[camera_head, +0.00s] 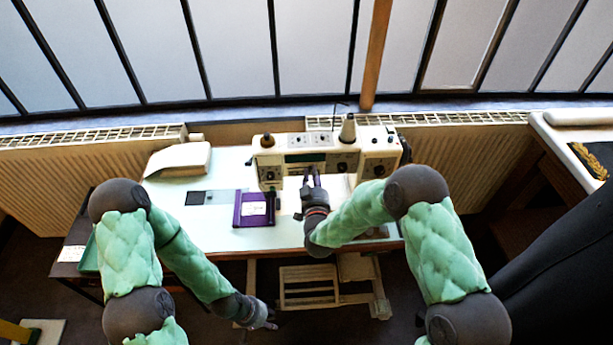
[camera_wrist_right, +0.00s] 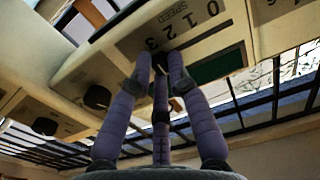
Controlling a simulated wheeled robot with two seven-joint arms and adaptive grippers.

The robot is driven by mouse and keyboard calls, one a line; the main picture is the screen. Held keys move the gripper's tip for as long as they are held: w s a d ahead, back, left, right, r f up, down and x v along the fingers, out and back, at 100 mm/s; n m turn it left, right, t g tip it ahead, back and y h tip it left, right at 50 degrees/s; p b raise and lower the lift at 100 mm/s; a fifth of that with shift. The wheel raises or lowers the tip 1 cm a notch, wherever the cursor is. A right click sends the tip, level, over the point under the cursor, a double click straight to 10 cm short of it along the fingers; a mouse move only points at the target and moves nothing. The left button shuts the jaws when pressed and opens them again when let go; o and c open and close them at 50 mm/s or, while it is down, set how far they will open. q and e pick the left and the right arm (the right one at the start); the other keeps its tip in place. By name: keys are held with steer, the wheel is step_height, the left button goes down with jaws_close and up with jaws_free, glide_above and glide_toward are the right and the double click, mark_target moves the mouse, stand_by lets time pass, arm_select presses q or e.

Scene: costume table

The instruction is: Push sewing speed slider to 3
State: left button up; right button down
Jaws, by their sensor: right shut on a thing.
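The cream sewing machine (camera_head: 345,140) stands at the back of the pale table. In the right wrist view its front panel (camera_wrist_right: 120,55) carries a SPEED scale (camera_wrist_right: 170,25) with the marks 0, 1, 2 and 3. My right gripper (camera_head: 311,172) reaches up to the machine's front. In the wrist view its purple fingertips (camera_wrist_right: 160,58) are shut at the panel just below the scale, near the 3. The slider knob between them is mostly hidden, so its exact setting cannot be told. My left gripper (camera_head: 264,318) hangs low before the table, away from the machine; its finger opening is unclear.
A purple frame (camera_head: 254,209) lies on the table (camera_head: 230,175) left of my right gripper. A folded pale thing (camera_head: 179,159) lies at the back left. Dark knobs (camera_wrist_right: 97,97) sit beside the fingers. A wooden stool (camera_head: 307,287) stands beneath the table.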

steer(key=shift+r, duration=0.1)
steer(key=c, duration=1.2)
jaws_free()
steer(key=shift+d, duration=0.1)
steer(key=shift+c, duration=0.2)
steer(key=s, duration=1.2)
